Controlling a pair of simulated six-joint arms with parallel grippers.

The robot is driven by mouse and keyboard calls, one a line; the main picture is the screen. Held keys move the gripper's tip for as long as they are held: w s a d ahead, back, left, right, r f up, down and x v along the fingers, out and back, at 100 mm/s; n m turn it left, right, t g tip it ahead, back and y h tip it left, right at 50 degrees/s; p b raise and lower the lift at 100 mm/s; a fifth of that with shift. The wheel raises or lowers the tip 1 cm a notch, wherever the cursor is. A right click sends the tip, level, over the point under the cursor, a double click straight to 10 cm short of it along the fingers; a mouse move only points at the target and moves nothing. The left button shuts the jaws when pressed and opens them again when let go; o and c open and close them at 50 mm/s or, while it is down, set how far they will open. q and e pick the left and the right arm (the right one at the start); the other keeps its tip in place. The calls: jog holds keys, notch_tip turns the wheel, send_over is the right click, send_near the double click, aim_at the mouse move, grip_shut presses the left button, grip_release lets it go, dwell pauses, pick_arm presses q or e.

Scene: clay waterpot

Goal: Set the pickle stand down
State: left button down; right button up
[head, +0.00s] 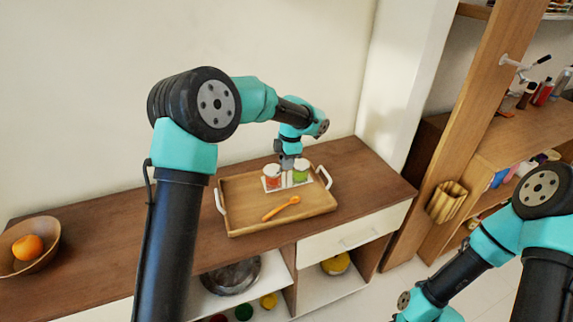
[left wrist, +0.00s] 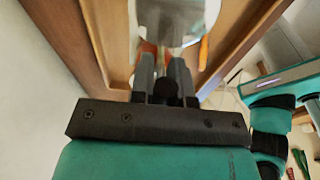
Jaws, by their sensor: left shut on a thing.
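The pickle stand (head: 287,181) is white and holds a red jar (head: 272,179) and a green jar (head: 300,173). It appears upright over the back right part of the wooden tray (head: 245,205); whether its base touches the tray I cannot tell. My left gripper (head: 287,163) comes down from above and is shut on the stand's upper middle part, which the fingers hide. In the left wrist view my left fingers (left wrist: 166,80) reach toward a pale, blurred part of the stand (left wrist: 180,12). My right arm shows at the lower right, but its gripper is out of view.
An orange spoon (head: 281,208) lies in the tray, in front of the stand. The tray has white handles and sits on the brown cabinet top (head: 120,220). A wooden bowl (head: 45,255) with an orange fruit (head: 27,247) stands far left. The cabinet top right of the tray is clear.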

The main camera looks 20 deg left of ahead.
pick_arm(q)
jog(key=shift+w+a, duration=0.2)
jog(key=shift+w, duration=0.5)
jog(key=shift+w+a, duration=0.2)
jog(key=shift+w, duration=0.5)
jog(key=shift+f, duration=0.1)
jog(key=shift+w, duration=0.2)
jog(key=shift+w+a+f, duration=0.1)
jog(key=shift+f, duration=1.65)
jog(key=shift+f, duration=0.15)
jog(key=c, duration=1.1)
grip_release()
notch_tip(320, 180, up, 12)
jog(key=d, duration=0.1)
jog(key=shift+w+d, duration=0.15)
jog(key=shift+w, duration=0.2)
